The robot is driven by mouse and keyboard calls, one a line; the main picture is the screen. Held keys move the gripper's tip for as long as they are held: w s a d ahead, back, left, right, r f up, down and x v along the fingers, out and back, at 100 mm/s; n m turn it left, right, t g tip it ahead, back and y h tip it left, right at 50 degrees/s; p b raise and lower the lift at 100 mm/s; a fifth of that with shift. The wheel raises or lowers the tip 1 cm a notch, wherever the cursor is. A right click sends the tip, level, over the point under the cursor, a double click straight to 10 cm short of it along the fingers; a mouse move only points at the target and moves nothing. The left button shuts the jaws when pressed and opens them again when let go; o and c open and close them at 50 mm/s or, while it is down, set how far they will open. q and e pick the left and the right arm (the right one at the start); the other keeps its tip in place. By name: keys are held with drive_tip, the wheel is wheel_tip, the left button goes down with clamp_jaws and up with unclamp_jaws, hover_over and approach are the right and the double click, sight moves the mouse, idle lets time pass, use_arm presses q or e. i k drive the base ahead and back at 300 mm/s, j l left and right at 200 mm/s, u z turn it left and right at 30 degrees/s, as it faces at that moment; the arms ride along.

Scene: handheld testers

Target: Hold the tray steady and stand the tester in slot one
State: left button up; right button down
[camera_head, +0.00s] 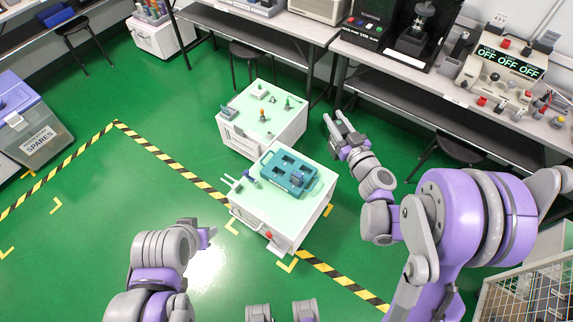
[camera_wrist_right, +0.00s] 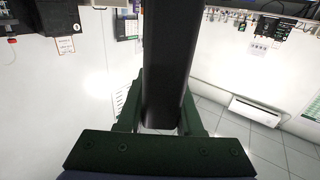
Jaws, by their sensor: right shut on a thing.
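The teal tray (camera_head: 272,172) with several rectangular slots lies on the mint top of the front white cabinet. A small grey-blue device (camera_head: 298,178) sits at its right part; I cannot tell how deep. My right gripper (camera_head: 335,124) is in the air right of the cabinets, apart from the tray. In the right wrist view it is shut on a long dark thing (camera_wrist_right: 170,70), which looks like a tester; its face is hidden.
A second white cabinet (camera_head: 248,140) behind holds small parts. A workbench (camera_head: 400,75) with a test panel (camera_head: 502,65) runs along the back right. The green floor at left is open.

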sight(289, 174)
drive_tip(key=j+u, duration=0.1)
drive_tip(key=u, duration=0.3)
drive_tip(key=j+u, duration=0.15)
drive_tip(key=u, duration=0.2)
drive_tip(key=i+j+u, duration=0.25)
drive_tip(key=j, duration=0.15)
drive_tip(key=i+j+u, duration=0.3)
drive_tip(key=i+j, duration=0.3)
drive_tip(key=i, duration=0.25)
drive_tip(key=i+j, duration=0.3)
drive_tip(key=i, duration=0.2)
drive_tip(key=i+z, duration=0.2)
drive_tip(key=z, duration=0.3)
drive_tip(key=i+z, duration=0.2)
drive_tip(key=z, duration=0.25)
drive_tip(key=i+j+z, duration=0.15)
drive_tip(key=z, duration=0.35)
drive_tip(key=i+z, duration=0.15)
drive_tip(key=z, duration=0.3)
drive_tip(key=i+z, duration=0.1)
drive_tip(key=z, duration=0.4)
drive_tip(key=i+j+z, duration=0.15)
drive_tip(key=z, duration=0.3)
drive_tip(key=i+j+z, duration=0.1)
drive_tip(key=z, duration=0.3)
drive_tip(key=i+j+z, duration=0.2)
drive_tip(key=z, duration=0.2)
drive_tip(key=i+j+z, duration=0.2)
drive_tip(key=z, duration=0.25)
